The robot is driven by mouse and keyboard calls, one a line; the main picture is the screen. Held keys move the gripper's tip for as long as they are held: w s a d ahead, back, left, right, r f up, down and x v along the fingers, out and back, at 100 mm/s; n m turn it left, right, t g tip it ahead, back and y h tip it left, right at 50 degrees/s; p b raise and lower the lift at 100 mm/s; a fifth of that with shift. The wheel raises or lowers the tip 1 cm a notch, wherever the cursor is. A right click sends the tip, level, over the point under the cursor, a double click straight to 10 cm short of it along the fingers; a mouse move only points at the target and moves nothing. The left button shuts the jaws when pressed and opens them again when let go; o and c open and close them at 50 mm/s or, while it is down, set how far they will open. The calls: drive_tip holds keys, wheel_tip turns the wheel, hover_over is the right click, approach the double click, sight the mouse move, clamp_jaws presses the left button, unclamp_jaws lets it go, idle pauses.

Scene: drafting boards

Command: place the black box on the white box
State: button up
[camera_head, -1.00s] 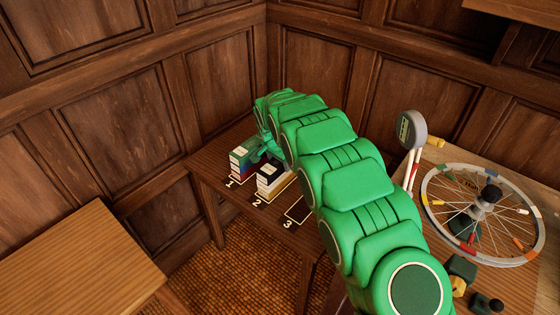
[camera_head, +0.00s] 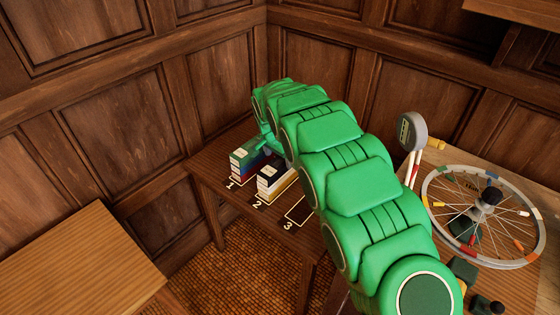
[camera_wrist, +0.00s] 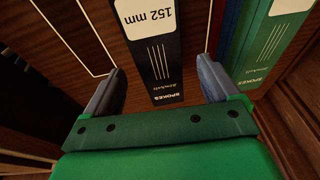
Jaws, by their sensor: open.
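The black box (camera_head: 270,179), with a white label on top, lies at the spot marked 2. In the wrist view the black box (camera_wrist: 158,60) reads "152 mm" and "SPOKES". My gripper (camera_wrist: 159,66) is open above it, one finger to each side of the box in the picture, with gaps visible. The white box is not clear in the wrist view. In the head view my arm mostly hides the gripper.
A stack with a green box (camera_head: 242,159) on top stands at spot 1, close beside one finger. Spot 3 (camera_head: 298,212) is an empty outlined rectangle. Panelled walls rise behind. A spoked wheel (camera_head: 485,215) and a gauge (camera_head: 411,132) occupy the right table.

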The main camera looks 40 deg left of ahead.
sight(277, 167)
drive_tip(key=v, duration=0.8)
